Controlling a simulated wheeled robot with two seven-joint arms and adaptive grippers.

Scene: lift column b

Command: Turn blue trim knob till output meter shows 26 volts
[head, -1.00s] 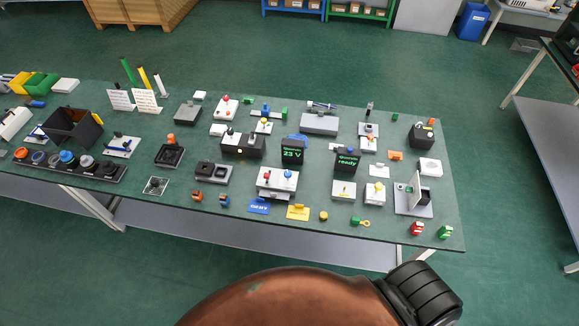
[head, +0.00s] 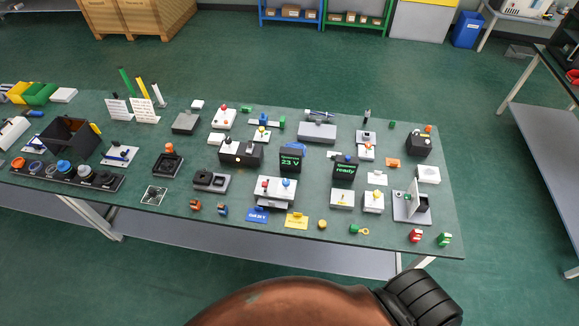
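The output meter (head: 290,160) is a small black upright display in the middle of the green table. It shows 23 V in green. In front of it stands a white box (head: 273,193) with a red knob (head: 263,181) and a blue knob (head: 285,183) on top. The blue knob is the one nearer the right side and looks like the trim knob. Its pointer direction is too small to tell. Neither of my grippers is in view, and nothing touches the knob.
A second black display (head: 344,169) right of the meter reads "ready" on its lower line. A blue label (head: 257,215) and a yellow label (head: 296,220) lie in front of the white box. Several other devices crowd the green table (head: 330,243).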

